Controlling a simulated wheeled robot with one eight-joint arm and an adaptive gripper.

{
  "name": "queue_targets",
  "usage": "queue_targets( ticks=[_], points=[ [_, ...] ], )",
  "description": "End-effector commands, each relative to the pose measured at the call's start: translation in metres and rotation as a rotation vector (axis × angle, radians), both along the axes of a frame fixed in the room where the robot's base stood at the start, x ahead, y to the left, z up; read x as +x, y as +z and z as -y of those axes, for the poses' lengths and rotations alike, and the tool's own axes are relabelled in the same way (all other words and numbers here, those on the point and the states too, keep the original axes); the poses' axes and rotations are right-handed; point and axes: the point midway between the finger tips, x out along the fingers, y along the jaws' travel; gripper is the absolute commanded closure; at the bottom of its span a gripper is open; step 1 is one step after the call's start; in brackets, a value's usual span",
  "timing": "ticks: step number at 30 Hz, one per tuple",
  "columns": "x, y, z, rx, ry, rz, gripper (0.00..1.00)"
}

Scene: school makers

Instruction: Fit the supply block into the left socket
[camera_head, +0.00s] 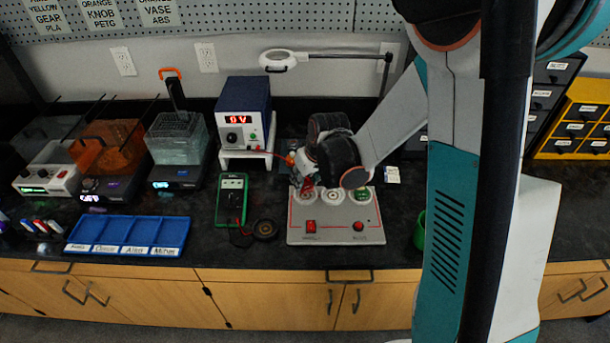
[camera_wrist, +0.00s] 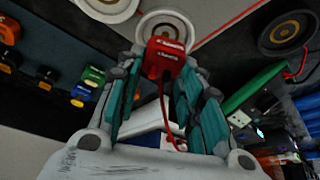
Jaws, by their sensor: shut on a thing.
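The red supply block (camera_wrist: 166,58) with its red cable is between my gripper's fingertips (camera_wrist: 160,80) in the wrist view; the fingers are shut on it. Just beyond it in that view is a white ring socket (camera_wrist: 165,22), the one nearest the panel's red-lined edge. The grey panel (camera_head: 335,226) has three round sockets in a row in the head view. The block covers part of the left socket (camera_head: 306,197); I cannot tell whether it touches it or hangs above. The middle socket (camera_head: 333,196) looks empty.
A green multimeter (camera_head: 231,200) and a dark round disc (camera_head: 265,229) lie left of the panel. A blue power supply (camera_head: 243,112) on a white stand is behind left. A blue tray (camera_head: 128,234) lies far left, and a green cup (camera_head: 419,230) stands right of the panel.

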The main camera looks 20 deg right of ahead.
Motion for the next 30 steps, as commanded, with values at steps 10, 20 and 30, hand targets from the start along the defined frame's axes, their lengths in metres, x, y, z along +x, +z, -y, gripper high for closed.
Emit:
queue_targets(
  ticks=[10, 20, 30],
  points=[
    [0.000, -0.019, 0.000, 0.000, 0.000, 0.000, 0.88],
    [0.000, -0.019, 0.000, 0.000, 0.000, 0.000, 0.88],
    [0.000, -0.019, 0.000, 0.000, 0.000, 0.000, 0.88]
  ],
)
